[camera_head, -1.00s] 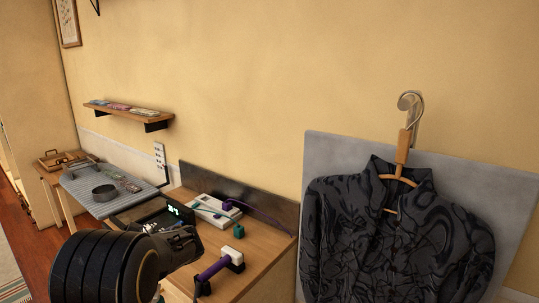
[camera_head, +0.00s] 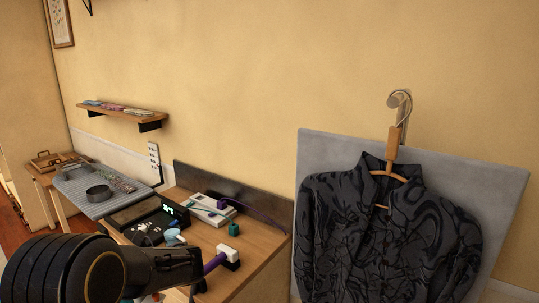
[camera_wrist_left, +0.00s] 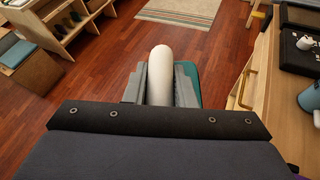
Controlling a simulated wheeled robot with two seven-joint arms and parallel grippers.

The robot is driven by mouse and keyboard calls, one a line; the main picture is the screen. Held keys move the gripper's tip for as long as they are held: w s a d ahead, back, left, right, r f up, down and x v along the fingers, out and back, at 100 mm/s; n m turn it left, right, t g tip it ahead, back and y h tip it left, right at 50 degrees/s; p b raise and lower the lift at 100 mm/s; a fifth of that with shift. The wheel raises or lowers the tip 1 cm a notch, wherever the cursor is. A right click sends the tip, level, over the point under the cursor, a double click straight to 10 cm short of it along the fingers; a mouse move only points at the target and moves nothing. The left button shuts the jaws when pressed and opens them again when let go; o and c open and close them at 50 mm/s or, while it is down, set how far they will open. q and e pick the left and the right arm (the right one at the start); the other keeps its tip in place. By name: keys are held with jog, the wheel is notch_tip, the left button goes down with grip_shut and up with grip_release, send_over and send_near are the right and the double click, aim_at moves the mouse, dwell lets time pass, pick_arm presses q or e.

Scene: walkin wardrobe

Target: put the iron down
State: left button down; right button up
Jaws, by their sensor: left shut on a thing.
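The iron shows only in part. In the left wrist view a white rounded handle (camera_wrist_left: 160,72) sits between my left gripper's (camera_wrist_left: 160,88) two grey fingers, with a teal part (camera_wrist_left: 193,84) below and beside it. My left gripper is shut on this handle and holds it over the floor beside the wooden cabinet. In the head view my left gripper (camera_head: 196,266) is in front of the cabinet top (camera_head: 262,246), and the arm hides most of the iron. My right gripper is in neither view.
A grey ironing board (camera_head: 75,186) stands left. A dark shirt (camera_head: 390,235) hangs right.

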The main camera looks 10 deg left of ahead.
pick_arm(q)
jog(key=w+d+m+t, duration=0.1)
jog(key=t, duration=0.1)
jog(key=w+d+f+m+t, duration=0.1)
jog(key=d+m+t, duration=0.1)
jog(key=w+d+f+m+t+h, duration=0.1)
jog(key=w+d+m+t, duration=0.1)
jog(key=shift+d, duration=0.25)
jog(key=d+f+m+t+h, duration=0.1)
jog(key=d+m+t+h, duration=0.2)
jog(key=d, duration=0.5)
jog(key=d+f+m+t+h, duration=0.2)
jog(key=d+m+t+h, duration=0.2)
jog(key=d, duration=0.5)
jog(key=m+h, duration=0.1)
jog(key=m, duration=0.1)
jog(key=shift+w+d+f+m+h, duration=0.25)
jog(key=shift+w+m+h, duration=0.05)
jog(key=shift+w+m, duration=0.1)
